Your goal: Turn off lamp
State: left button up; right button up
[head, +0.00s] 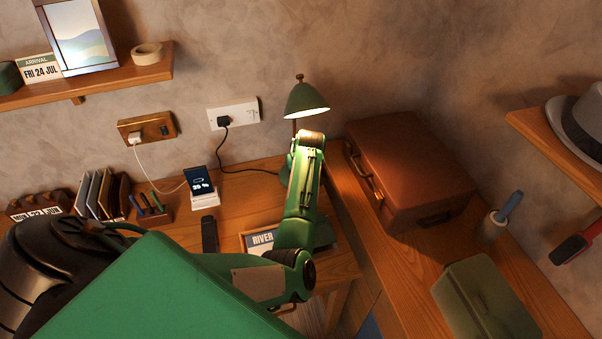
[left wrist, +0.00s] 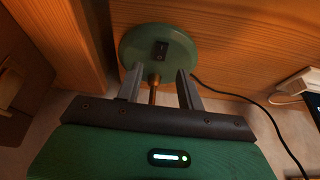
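The desk lamp has a green shade (head: 307,100) on a thin brass stem in the head view. It is lit, with bright light falling on my left arm below it. In the left wrist view its round green base (left wrist: 185,60) stands on the wood, with a small dark switch (left wrist: 162,50) on top. My left gripper (left wrist: 158,80) is open. Its two fingers point at the base, with the brass stem (left wrist: 153,92) showing between them; whether either touches it I cannot tell. In the head view my forearm hides the fingers and most of the base. My right gripper is not in view.
A brown suitcase (head: 410,170) stands right of the lamp, with a green case (head: 485,300) nearer. A black cable (head: 245,168) runs from a wall socket (head: 234,114) towards the lamp.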

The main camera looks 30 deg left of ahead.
pick_arm(q)
jog(key=shift+x, duration=2.15)
